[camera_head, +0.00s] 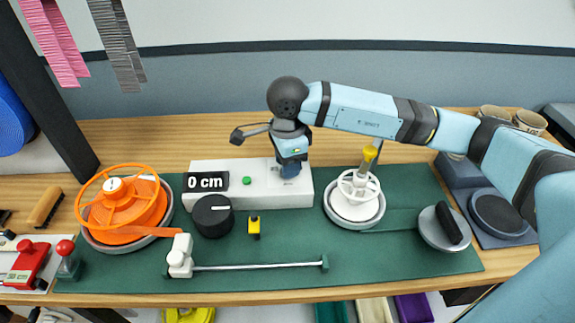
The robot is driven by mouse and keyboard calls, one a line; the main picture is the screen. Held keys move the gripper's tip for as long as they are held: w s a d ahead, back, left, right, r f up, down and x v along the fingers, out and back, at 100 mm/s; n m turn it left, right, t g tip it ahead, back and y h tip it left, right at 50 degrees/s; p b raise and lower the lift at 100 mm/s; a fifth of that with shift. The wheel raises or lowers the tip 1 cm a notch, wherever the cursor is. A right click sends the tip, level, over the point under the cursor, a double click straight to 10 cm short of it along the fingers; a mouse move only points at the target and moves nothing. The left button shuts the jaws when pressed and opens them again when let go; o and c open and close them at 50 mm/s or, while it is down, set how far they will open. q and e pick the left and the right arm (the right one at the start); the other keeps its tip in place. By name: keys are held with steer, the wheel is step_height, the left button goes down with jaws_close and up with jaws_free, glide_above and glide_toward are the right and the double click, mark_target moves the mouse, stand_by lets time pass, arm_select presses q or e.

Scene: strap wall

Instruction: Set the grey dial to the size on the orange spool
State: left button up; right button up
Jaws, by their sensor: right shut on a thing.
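The dial (213,216), a dark grey round knob with a white mark on top, stands on the green mat in front of the white box (235,194). The box's black display (206,181) reads 0 cm. The orange spool (125,207) lies at the left with a white tag (113,184) on top, its writing too small to read. My right gripper (291,172) points down at the right end of the white box, right of and behind the dial. It is shut on a dark blue piece there, mostly hidden by the fingers. My left gripper is not in view.
A yellow-black piece (254,228) and a white-ended metal rod (260,266) lie near the dial. A white spool (355,199) and a round grey piece with a black handle (445,228) stand at right. A red-topped piece (67,260) stands at left.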

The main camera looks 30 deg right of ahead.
steer(key=shift+m+b, duration=0.4)
steer(key=shift+m, duration=1.1)
steer(key=o, duration=0.9)
steer(key=shift+o, duration=0.2)
step_height(320, 180, up, 14)
steer(key=shift+p, duration=0.45)
steer(key=shift+f, duration=0.1)
